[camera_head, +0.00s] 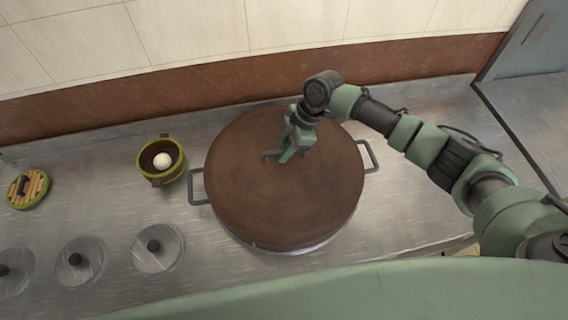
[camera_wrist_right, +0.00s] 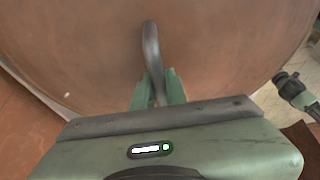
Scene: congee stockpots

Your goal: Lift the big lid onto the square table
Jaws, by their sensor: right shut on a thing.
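The big lid (camera_head: 270,205) is a round brown disc on a wide stockpot with grey side handles (camera_head: 197,187) on the steel counter. In the head view my right gripper (camera_head: 284,156) is over the lid's middle, at its dark curved handle (camera_head: 269,154). In the right wrist view the green fingers (camera_wrist_right: 158,92) are closed around the grey bar of the handle (camera_wrist_right: 151,45). The lid fills most of that view. The lid looks level and covers the pot; I cannot tell whether it is raised. The square table is not identifiable in these views. My left gripper is not in view.
A small green pot (camera_head: 162,160) with a white ball inside stands left of the stockpot. A slatted round lid (camera_head: 27,188) lies at far left. Several small metal lids with black knobs (camera_head: 158,247) line the front edge. A tiled wall (camera_head: 190,28) rises behind.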

